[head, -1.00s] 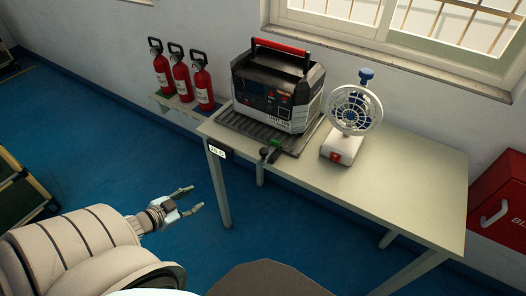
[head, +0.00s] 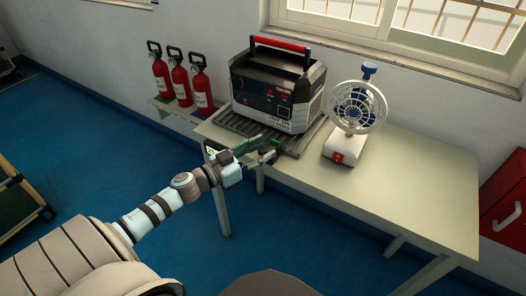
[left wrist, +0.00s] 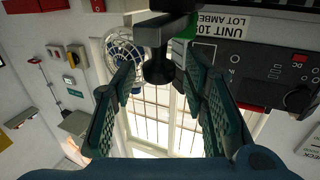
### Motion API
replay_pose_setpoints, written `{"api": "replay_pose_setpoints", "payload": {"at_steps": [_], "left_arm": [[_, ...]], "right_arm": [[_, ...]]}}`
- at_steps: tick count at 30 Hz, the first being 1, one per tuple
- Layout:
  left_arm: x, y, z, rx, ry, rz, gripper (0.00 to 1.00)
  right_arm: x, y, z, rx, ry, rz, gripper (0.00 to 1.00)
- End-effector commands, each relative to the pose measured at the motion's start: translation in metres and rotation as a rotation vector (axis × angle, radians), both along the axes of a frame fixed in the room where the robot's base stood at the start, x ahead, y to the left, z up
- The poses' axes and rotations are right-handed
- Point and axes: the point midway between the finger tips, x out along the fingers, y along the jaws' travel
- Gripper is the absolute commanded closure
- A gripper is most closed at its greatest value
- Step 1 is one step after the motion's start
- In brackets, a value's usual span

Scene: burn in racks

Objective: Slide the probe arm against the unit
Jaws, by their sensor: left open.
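The unit (head: 277,88) is a grey and black box with a red top handle, standing on a dark ribbed tray (head: 238,122) on the table. The probe arm (head: 275,142), a small dark part with a green piece, is at the unit's front edge, partly hidden by my gripper. My left gripper (head: 262,148) is open at the probe arm. In the left wrist view, a dark knob (left wrist: 159,70) lies between the spread green finger pads, with gaps to both. The unit's panel (left wrist: 260,65) appears upside down at right there. My right gripper is not in view.
A white fan (head: 355,110) stands on the table (head: 400,190) right of the unit. Several red extinguishers (head: 180,80) stand on a low shelf at left. A red box (head: 507,205) is at the far right. The table's right part is clear.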

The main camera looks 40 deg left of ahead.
Motion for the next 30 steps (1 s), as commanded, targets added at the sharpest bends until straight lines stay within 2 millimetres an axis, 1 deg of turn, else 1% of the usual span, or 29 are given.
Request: {"api": "replay_pose_setpoints", "payload": {"at_steps": [4, 11, 12, 14, 19, 26, 28, 30], "left_arm": [[0.007, -0.003, 0.0, 0.0, 0.003, 0.0, 0.6], [0.007, -0.003, -0.001, 0.0, 0.005, -0.001, 0.6], [0.007, -0.003, -0.001, 0.0, 0.005, -0.001, 0.63], [0.007, -0.003, -0.001, 0.0, 0.005, -0.001, 0.73], [0.007, -0.003, -0.001, 0.0, 0.005, -0.001, 1.0], [0.007, -0.003, -0.001, 0.0, 0.005, -0.001, 1.0], [0.01, -0.002, 0.0, 0.0, 0.004, 0.0, 1.0], [0.017, -0.001, 0.002, 0.0, 0.001, 0.005, 1.0]], "right_arm": [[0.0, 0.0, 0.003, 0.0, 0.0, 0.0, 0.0], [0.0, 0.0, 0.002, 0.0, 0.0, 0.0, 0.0], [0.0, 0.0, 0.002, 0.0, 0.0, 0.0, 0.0], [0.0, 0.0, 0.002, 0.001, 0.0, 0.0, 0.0], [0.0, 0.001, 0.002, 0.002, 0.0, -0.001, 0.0], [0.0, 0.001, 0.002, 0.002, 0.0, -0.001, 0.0], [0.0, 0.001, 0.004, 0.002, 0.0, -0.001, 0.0], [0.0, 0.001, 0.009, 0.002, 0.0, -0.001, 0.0]]}}
